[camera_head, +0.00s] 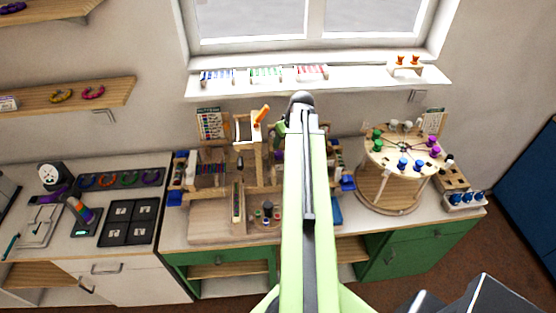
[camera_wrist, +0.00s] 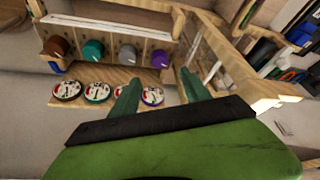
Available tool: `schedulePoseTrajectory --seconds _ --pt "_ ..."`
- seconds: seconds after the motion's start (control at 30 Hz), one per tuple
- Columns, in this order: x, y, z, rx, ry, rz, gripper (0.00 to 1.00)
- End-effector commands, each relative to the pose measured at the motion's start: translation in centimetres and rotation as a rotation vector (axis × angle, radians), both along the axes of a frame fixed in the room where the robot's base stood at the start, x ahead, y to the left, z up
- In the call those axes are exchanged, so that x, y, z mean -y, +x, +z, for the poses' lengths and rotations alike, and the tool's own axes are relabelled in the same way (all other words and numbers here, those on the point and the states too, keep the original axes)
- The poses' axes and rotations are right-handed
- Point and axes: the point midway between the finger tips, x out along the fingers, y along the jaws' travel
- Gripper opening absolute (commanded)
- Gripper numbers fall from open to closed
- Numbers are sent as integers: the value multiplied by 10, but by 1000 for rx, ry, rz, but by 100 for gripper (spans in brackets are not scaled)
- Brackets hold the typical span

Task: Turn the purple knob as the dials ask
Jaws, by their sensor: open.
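The purple knob (camera_wrist: 159,58) is at the right end of a row of knobs on a wooden panel in the wrist view. A round dial with a purple rim (camera_wrist: 151,95) lies below it, its face marks too small to read. My gripper (camera_wrist: 158,76) is open, its two green fingers apart. In the picture the knob shows between and just beyond the fingertips; nothing is between them. I cannot tell the distance left to the knob. In the head view my arm's end (camera_head: 301,98) reaches over the wooden bench device, and the knob row is not visible there.
Beside the purple knob are a grey knob (camera_wrist: 127,54), a teal knob (camera_wrist: 93,50) and a dark red knob (camera_wrist: 57,46), each above a dial. A wooden frame (camera_wrist: 225,65) stands close right of the right finger. A round wooden table (camera_head: 385,160) stands farther right.

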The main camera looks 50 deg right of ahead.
Motion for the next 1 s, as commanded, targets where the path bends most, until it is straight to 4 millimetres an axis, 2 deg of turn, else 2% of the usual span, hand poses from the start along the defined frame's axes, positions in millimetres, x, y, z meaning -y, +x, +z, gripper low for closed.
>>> schedulePoseTrajectory --seconds 0.03,0.3,0.4,0.5,0.77,1.0 --pt "2 6 -23 0 0 0 55" --pt "8 29 -78 0 0 2 55" --pt "9 35 -91 0 1 1 55" --pt "10 38 -96 0 1 0 55" --pt "9 38 -94 0 1 0 55" --pt "9 38 -94 0 1 1 24"
